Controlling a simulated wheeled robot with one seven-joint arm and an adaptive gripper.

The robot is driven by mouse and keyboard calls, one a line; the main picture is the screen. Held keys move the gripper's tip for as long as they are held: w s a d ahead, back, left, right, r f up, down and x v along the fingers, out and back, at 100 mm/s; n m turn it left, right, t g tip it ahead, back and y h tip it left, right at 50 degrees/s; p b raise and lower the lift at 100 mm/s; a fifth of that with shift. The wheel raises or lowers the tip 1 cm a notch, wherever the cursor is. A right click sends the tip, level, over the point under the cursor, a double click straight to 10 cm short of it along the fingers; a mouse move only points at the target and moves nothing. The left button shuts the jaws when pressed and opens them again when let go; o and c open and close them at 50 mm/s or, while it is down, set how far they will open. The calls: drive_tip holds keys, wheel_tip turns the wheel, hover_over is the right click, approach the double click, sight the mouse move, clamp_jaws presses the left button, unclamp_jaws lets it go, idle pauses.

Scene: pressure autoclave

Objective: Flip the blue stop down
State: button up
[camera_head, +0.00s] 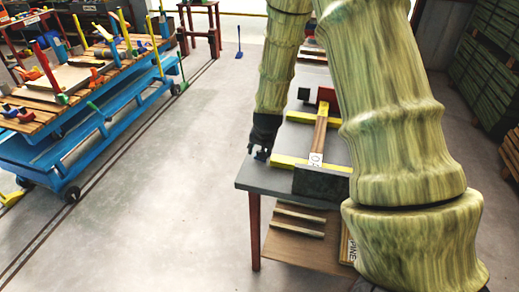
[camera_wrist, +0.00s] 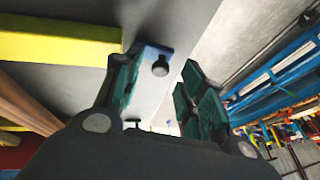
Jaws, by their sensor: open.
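The blue stop (camera_head: 262,155) is a small blue piece at the left edge of the grey table, mostly hidden by my gripper in the head view. In the wrist view the blue stop (camera_wrist: 150,82) is a blue-grey plate with a dark round knob on it, seen between the fingers. My gripper (camera_head: 259,150) points down over it at the table edge. In the wrist view my gripper (camera_wrist: 163,82) is open, with one finger on each side of the plate. I cannot tell whether either finger touches it.
The grey table (camera_head: 257,179) carries yellow bars (camera_head: 289,162), a wooden bar (camera_head: 318,135) and a dark block (camera_head: 321,183). A yellow bar (camera_wrist: 60,48) lies close left of my gripper in the wrist view. A blue cart (camera_head: 75,150) stands left, across open floor.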

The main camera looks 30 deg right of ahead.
drive_tip(key=shift+w+d+f, duration=0.1)
drive_tip(key=shift+w+f, duration=0.1)
drive_tip(key=shift+f, duration=0.2)
drive_tip(key=shift+c, duration=0.2)
clamp_jaws()
drive_tip(key=shift+w+g+h+p, duration=0.2)
drive_tip(key=shift+g+h+p, duration=0.2)
drive_tip(key=shift+p, duration=0.55)
drive_tip(key=shift+w+a+f+n+g+h+p, duration=0.2)
drive_tip(key=shift+a+f+n+g+h+p, duration=0.25)
drive_tip(key=shift+p, duration=0.5)
